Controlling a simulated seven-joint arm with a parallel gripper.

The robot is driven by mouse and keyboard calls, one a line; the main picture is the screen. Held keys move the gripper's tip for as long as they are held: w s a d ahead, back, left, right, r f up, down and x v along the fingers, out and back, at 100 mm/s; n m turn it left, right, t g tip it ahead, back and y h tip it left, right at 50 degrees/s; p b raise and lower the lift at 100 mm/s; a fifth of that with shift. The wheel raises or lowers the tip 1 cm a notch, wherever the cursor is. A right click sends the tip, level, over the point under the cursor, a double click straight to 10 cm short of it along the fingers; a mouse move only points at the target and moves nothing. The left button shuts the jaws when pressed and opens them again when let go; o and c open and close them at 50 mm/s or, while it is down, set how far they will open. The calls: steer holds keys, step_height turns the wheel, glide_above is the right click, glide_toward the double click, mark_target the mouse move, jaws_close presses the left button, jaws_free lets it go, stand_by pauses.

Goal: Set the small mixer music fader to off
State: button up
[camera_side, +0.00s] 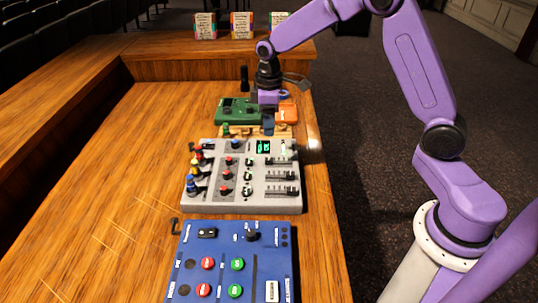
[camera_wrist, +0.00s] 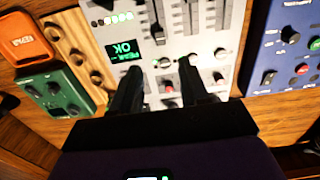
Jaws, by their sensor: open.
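The small mixer (camera_side: 235,205) is a light grey box in the middle of the desk, with several knobs, a green display and coloured plugs at its left edge. Its faders (camera_side: 281,175) form a bank on the right side. In the wrist view the fader bank (camera_wrist: 190,18) is at the top, beyond my fingers. The labels are too small to tell which fader is music. My gripper (camera_side: 268,128) hangs near the mixer's far edge. In the wrist view, my gripper (camera_wrist: 160,66) has two dark fingers apart over the knob area, with nothing held. They partly hide the panel.
A blue panel (camera_side: 240,255) with red and green buttons is nearer the side camera. Beyond the mixer are a wooden knob strip (camera_wrist: 85,45), a green box (camera_wrist: 58,92) and an orange box (camera_wrist: 28,38). Bare desk (camera_side: 120,170) lies left.

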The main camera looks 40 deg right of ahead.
mark_target(269, 159)
step_height(269, 159, down, 12)
steer(key=shift+r, duration=0.1)
stand_by(0.5)
jaws_close()
